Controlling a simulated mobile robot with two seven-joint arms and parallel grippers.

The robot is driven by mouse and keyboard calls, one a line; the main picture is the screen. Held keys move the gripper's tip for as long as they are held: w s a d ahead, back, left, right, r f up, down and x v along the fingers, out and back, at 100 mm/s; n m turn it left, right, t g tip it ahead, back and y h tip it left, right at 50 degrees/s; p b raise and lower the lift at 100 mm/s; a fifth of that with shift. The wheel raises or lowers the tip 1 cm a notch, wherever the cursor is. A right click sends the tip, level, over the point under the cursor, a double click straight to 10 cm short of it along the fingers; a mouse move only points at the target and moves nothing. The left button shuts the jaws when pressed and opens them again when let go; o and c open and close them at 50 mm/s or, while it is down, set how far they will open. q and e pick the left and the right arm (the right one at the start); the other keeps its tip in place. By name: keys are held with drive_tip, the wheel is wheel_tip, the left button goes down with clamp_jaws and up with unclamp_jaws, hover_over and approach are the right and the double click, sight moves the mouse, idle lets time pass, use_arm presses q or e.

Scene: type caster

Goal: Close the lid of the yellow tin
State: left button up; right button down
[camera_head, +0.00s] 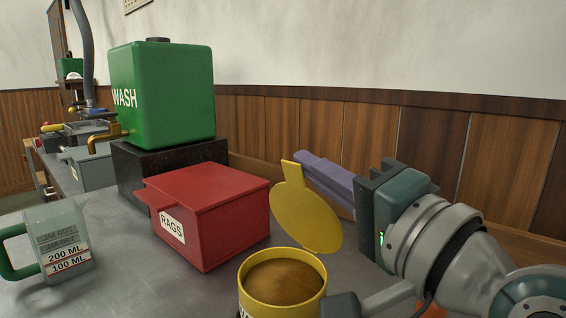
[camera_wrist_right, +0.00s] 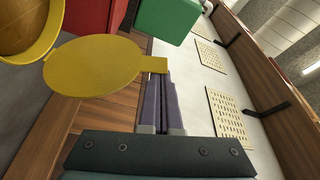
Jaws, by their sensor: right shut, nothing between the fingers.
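The yellow tin (camera_head: 309,304) stands at the front of the bench in the head view, with brown contents showing inside. Its round yellow lid (camera_head: 303,217) stands open, tilted up at the tin's far side, with its tab pointing up. The lid (camera_wrist_right: 92,66) and part of the tin's rim (camera_wrist_right: 46,40) show in the right wrist view. My right gripper (camera_head: 304,163) is shut and empty, its purple fingers behind the lid with the tips close to the tab. In the wrist view the fingertips (camera_wrist_right: 172,80) lie by the tab; contact is unclear. My left gripper is out of view.
A red RAGS box (camera_head: 238,220) stands just left of the lid. A green WASH tank (camera_head: 170,95) sits on a black block (camera_head: 145,172) behind it. A clear measuring jug (camera_head: 62,245) with a green handle is at the left. The wood-panelled wall (camera_head: 420,135) runs behind.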

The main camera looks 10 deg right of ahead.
drive_tip(key=s+a+f+n+y+b, duration=0.3)
drive_tip(key=s+a+f+n+b, duration=0.2)
drive_tip(key=n, duration=0.4)
drive_tip(key=shift+s+a+f+n+t+b, duration=0.15)
drive_tip(key=shift+a+f+n+t+b, duration=0.2)
drive_tip(key=shift+a+f, duration=0.65)
drive_tip(key=shift+d+f, duration=0.1)
wheel_tip(320, 180, up, 20)
drive_tip(key=p, duration=0.7)
